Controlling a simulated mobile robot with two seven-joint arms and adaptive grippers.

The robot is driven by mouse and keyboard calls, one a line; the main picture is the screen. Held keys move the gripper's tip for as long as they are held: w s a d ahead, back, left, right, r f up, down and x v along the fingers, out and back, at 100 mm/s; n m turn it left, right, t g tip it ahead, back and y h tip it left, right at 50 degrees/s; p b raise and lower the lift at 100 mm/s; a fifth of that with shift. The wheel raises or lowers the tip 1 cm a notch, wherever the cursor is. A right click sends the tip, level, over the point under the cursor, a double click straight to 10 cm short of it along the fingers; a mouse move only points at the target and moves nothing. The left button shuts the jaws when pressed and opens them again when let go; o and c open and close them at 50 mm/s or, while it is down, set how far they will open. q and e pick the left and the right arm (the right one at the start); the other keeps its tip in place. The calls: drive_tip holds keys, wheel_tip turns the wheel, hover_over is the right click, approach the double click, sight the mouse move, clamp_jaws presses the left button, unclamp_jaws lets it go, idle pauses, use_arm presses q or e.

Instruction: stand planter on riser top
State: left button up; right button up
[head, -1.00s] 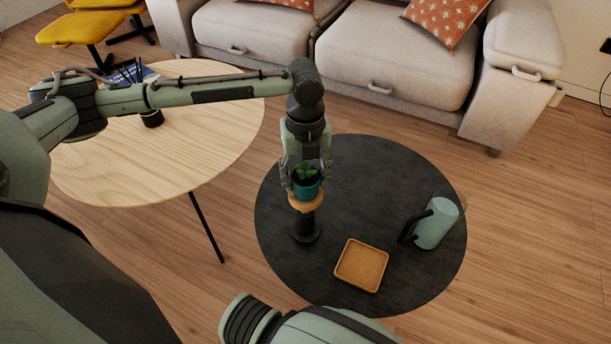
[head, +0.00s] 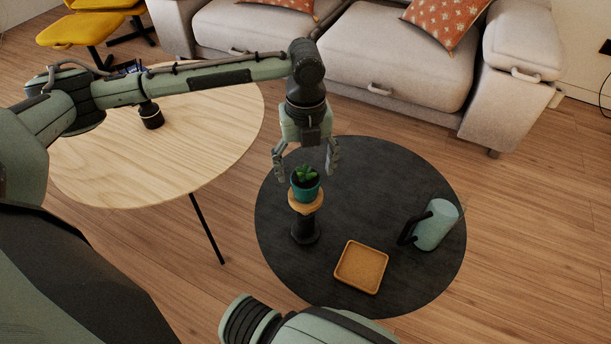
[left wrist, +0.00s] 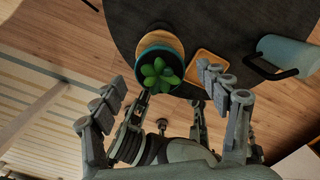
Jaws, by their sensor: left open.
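The planter (head: 305,186) is a small teal pot with a green succulent. It stands upright on the round wooden top of the riser (head: 306,205), whose dark stem and foot rest on the dark round table. My left gripper (head: 306,172) is open, with its fingers spread and raised just behind and above the planter, apart from it. In the left wrist view the planter (left wrist: 159,68) shows beyond the open fingertips, with the riser's wooden top (left wrist: 161,42) partly visible under it. My right gripper is not in view; part of my other arm shows at the bottom of the head view.
A square wooden tray (head: 361,267) lies in front right of the riser on the dark round table (head: 385,180). A light wood table (head: 190,160) is at left, a sofa (head: 395,65) behind.

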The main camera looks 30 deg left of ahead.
use_arm(q)
wheel_tip(320, 180, up, 7)
drive_tip(key=shift+f, duration=0.1)
drive_tip(key=shift+r, duration=0.8)
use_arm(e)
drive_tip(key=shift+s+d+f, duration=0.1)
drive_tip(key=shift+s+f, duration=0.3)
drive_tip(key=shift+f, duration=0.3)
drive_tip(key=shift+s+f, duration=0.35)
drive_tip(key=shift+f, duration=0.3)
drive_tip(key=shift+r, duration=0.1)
